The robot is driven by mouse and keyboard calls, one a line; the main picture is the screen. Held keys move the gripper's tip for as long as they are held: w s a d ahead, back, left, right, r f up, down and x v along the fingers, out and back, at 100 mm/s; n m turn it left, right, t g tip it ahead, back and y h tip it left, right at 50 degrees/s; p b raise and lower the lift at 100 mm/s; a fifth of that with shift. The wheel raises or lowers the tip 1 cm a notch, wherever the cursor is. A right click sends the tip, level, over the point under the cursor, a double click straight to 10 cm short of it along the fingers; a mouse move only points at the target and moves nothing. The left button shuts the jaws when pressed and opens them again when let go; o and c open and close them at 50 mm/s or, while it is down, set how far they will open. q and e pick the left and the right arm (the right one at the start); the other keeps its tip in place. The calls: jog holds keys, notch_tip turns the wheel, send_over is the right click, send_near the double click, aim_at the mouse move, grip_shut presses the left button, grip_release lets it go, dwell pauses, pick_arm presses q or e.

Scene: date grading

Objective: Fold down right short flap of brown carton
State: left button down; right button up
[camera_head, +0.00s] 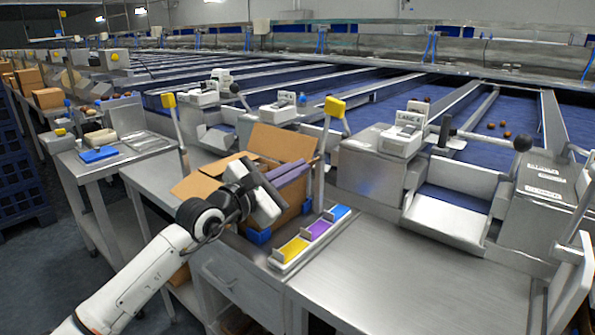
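The brown carton (292,215) stands open on the steel bench. One wide flap (283,142) rises at its back, and another flap (195,187) spreads outward at its left. Purple-grey packs (290,173) show inside near the top. My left gripper (262,196) is over the carton's near side and covers much of its opening. Whether its fingers are apart or closed cannot be made out. The right short flap cannot be clearly picked out. My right gripper is not in view.
A tray (283,263) with yellow, purple and blue cards lies right of the carton. Yellow-topped levers (335,107) stand close by. A scale-like unit (402,140) sits farther right. The front right bench top (410,285) is clear. A blue item (98,154) lies on the left bench.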

pick_arm(q)
jog(key=shift+w+a+r+n+p, duration=0.2)
jog(key=shift+n+p, duration=0.1)
jog(key=shift+n, duration=0.3)
jog(key=shift+w+a+r+n+p, duration=0.15)
jog(key=shift+a+r+n+p, duration=0.1)
jog(key=shift+n, duration=0.35)
jog(key=shift+w+a+r+n+p, duration=0.1)
jog(key=shift+w+a+n+p, duration=0.15)
jog(key=shift+n+p, duration=0.3)
jog(key=shift+w+a+n+p, duration=0.2)
jog(key=shift+a+n+p, duration=0.2)
jog(key=shift+n, duration=0.45)
jog(key=shift+w+a+n, duration=0.15)
jog(key=shift+n, duration=0.25)
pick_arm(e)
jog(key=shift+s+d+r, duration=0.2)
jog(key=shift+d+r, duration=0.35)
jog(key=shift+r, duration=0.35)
pick_arm(q)
jog(key=c, duration=2)
grip_release()
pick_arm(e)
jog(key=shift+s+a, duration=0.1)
